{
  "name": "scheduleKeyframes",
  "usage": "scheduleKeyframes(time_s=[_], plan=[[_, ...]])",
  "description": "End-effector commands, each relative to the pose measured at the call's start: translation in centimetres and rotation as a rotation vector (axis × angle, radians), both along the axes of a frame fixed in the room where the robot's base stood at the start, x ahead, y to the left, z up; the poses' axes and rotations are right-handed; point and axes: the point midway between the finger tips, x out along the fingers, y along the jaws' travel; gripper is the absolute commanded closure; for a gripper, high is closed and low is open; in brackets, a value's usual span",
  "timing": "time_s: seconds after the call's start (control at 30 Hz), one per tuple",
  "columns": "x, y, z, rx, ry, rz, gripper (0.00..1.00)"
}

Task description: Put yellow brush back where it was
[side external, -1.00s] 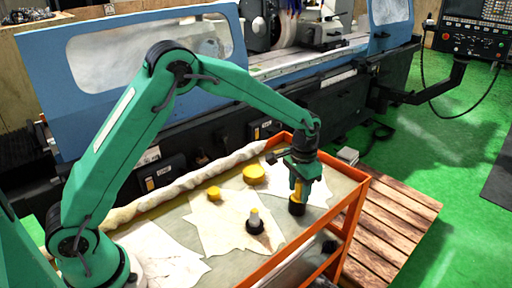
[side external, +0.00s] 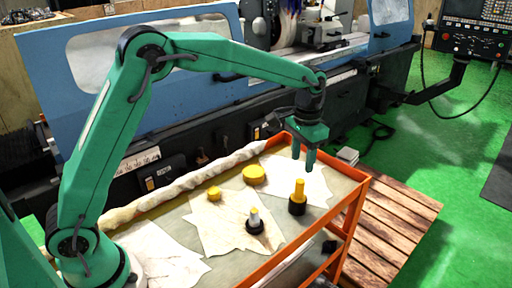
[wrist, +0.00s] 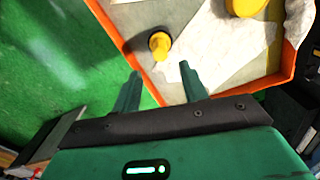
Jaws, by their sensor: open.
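The yellow brush (side external: 299,188), with a yellow handle and a black base, stands upright at the right part of the cart top, by the edge of a white cloth. My gripper (side external: 303,168) is open and empty just above the brush, with its fingers pointing down. In the wrist view, the brush (wrist: 160,44) shows beyond my gripper's two spread fingertips (wrist: 160,72), apart from them. Its black base is mostly hidden there behind the handle.
The cart has a raised orange rim (side external: 345,213). A brush with a pale handle (side external: 254,216), a large yellow disc (side external: 254,174) and a small yellow disc (side external: 213,193) are on the cart top. A rolled cloth (side external: 185,183) lines the back, before the blue grinder (side external: 130,70).

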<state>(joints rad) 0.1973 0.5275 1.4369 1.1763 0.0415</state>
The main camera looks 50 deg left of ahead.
Motion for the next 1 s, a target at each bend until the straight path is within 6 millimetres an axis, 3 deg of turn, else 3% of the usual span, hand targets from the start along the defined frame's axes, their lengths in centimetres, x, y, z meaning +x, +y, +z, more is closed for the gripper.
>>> scheduleKeyframes(time_s=[0.1,0.3,1.0], plan=[[0.0,0.0,1.4,0.0,-0.002,0.0,0.57],[0.0,0.0,2.3,0.0,0.0,0.0,0.57],[-0.3,0.2,2.7,-0.001,-0.006,0.003,0.57]])
